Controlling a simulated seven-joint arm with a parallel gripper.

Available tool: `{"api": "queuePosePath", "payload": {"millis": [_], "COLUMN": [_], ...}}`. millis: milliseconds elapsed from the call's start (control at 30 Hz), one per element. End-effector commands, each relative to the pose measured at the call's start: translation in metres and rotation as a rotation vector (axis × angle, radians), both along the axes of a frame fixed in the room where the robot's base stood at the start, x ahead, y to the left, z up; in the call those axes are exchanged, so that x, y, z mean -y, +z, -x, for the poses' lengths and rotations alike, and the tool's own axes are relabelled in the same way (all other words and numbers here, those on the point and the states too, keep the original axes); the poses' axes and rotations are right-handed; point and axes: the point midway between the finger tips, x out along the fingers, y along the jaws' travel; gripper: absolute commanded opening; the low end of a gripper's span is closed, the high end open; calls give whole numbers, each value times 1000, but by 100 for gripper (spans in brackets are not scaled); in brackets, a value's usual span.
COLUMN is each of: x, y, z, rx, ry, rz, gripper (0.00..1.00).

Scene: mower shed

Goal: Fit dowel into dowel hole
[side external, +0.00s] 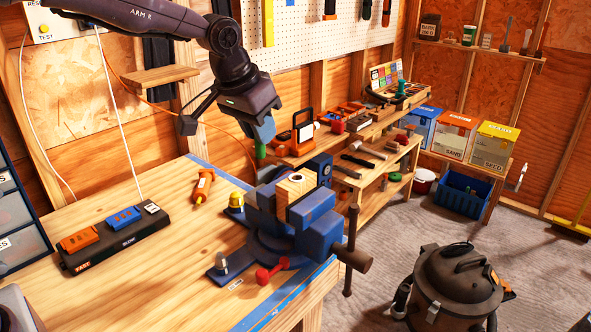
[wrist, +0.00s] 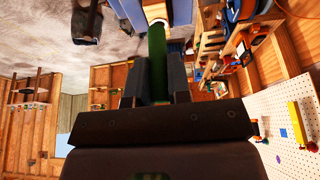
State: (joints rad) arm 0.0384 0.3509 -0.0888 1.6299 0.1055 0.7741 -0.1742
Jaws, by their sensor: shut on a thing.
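A green dowel (side external: 260,152) is held in my gripper (side external: 262,132), pointing down, in the side view. In the wrist view the green dowel (wrist: 158,62) sits between the two fingers of my gripper (wrist: 158,82), which are shut on it. A pale wooden block (side external: 297,186) is clamped in a blue vise (side external: 312,212). The dowel hole (side external: 296,178) shows dark in a light ring on the block's top. The dowel is above and to the left of the block in the side view, apart from it. The dowel's upper part is hidden by the fingers.
The vise stands on a wooden workbench (side external: 150,235). A yellow-capped item (side external: 236,200), an orange tool (side external: 203,186), and a black tray with coloured blocks (side external: 115,237) are also there. A red-ended tool (side external: 272,271) lies before the vise. The bench's front left is clear.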

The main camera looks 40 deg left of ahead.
Motion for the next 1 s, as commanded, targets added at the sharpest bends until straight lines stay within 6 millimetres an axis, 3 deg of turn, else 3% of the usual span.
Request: {"api": "queuePosePath", "payload": {"millis": [167,400,667,867,1000], "x": [4,7,8,8,8], "y": [-22,-63,-77,-105,-107], "z": [-44,-75,-88,-88,-88], "rx": [-2,-1,0,-2,2], "ry": [1,2,3,2,2], "rz": [0,0,0,0,0], "gripper": [0,0,0,0,0]}}
